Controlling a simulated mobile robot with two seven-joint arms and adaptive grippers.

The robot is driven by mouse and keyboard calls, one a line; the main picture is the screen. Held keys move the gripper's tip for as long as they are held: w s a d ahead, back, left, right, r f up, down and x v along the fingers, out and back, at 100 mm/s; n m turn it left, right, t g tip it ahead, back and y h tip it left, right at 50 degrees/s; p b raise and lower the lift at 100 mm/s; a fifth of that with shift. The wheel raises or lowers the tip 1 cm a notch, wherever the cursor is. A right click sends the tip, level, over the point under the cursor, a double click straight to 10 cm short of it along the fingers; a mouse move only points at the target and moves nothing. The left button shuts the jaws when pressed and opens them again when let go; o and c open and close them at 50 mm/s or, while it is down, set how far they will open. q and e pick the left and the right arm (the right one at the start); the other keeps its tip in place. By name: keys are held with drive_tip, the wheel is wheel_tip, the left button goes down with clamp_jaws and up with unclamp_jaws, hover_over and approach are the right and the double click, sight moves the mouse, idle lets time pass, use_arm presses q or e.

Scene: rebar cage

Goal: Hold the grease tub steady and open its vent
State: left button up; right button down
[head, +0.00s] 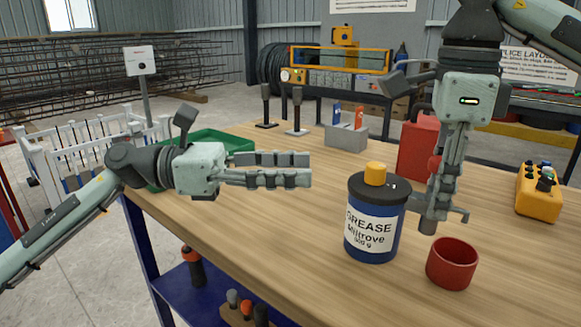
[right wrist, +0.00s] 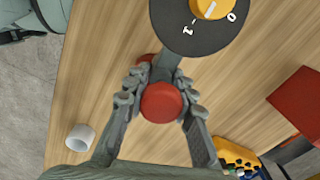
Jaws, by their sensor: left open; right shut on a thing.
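The grease tub (head: 373,230) stands upright on the table, blue with a white label and a dark lid. Its orange vent knob (head: 375,174) also shows in the right wrist view (right wrist: 211,8), between the marks 1 and 0. My left gripper (head: 308,170) is open and empty, left of the tub and clear of it. My right gripper (head: 438,212) points down just right of the tub. It is shut on a red-ended tool (right wrist: 161,102), seen end-on between the fingers. Its lower part is largely hidden, so I cannot tell its full shape.
A red cup (head: 452,264) stands right of the tub. A red canister (head: 417,150) is behind my right gripper, and a yellow button box (head: 538,194) is at right. A green tray (head: 205,145) lies behind my left arm. A pale cylinder (right wrist: 80,137) shows in the wrist view.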

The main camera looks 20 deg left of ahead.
drive_tip(key=c, duration=1.2)
unclamp_jaws()
